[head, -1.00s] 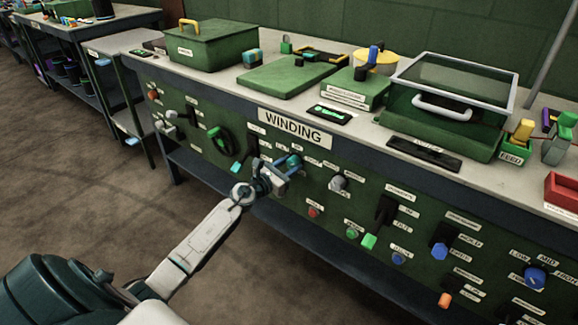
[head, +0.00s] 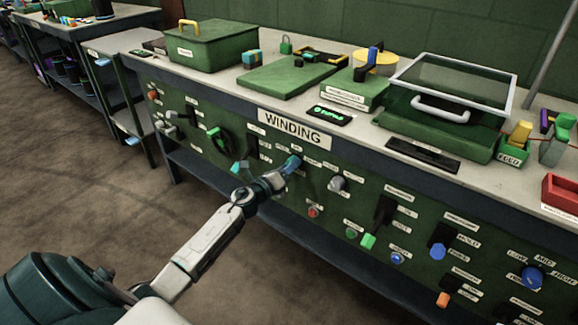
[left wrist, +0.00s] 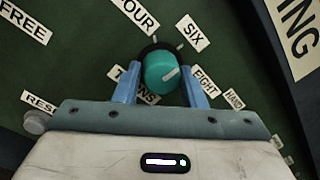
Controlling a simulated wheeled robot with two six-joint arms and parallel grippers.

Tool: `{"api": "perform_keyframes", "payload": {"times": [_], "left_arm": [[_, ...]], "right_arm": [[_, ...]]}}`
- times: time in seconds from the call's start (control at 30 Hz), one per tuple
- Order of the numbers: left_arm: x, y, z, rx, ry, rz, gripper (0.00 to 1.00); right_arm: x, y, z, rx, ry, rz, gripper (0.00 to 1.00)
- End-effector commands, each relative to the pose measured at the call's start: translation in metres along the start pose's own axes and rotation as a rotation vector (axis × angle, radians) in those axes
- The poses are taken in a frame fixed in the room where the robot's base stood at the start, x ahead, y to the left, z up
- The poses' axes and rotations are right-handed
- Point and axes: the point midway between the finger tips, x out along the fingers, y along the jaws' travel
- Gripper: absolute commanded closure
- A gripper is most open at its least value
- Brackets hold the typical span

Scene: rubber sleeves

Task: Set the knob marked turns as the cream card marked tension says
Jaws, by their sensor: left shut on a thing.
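The teal round knob (left wrist: 158,72) sits on the green panel with a white pointer line. A partly hidden label below it reads like TURNS (left wrist: 125,92). Labels FOUR (left wrist: 138,14), SIX (left wrist: 190,34) and EIGHT (left wrist: 205,80) stand around it. The pointer slants to the upper right, between SIX and EIGHT. My left gripper (left wrist: 160,88) is shut on the knob, a blue finger on each side. In the head view, my left gripper (head: 290,164) reaches the panel below the WINDING sign (head: 294,129). I cannot make out a card marked tension. My right gripper is out of view.
A black display (head: 329,115) with green marks lies on the bench top above. A grey knob (head: 337,183), a black lever (head: 385,210) and a blue knob (head: 534,278) sit on the panel to the right.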

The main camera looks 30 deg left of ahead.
Motion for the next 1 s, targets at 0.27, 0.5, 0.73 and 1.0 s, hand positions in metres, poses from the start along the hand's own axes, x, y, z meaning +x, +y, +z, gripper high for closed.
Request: {"api": "perform_keyframes", "payload": {"times": [0.27, 0.5, 0.73, 1.0], "left_arm": [[0.0, -0.001, 0.0, -0.263, -0.021, 0.004, 0.86], [0.0, -0.001, -0.001, -0.49, -0.039, 0.008, 0.86], [0.0, -0.002, -0.001, -0.7, -0.057, 0.012, 0.86], [0.0, -0.002, -0.001, -0.896, -0.073, 0.015, 0.86]], "right_arm": [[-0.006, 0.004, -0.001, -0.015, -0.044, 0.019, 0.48], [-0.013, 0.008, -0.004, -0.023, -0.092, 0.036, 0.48], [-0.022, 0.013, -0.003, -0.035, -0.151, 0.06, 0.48], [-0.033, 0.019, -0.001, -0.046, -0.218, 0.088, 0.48]]}}
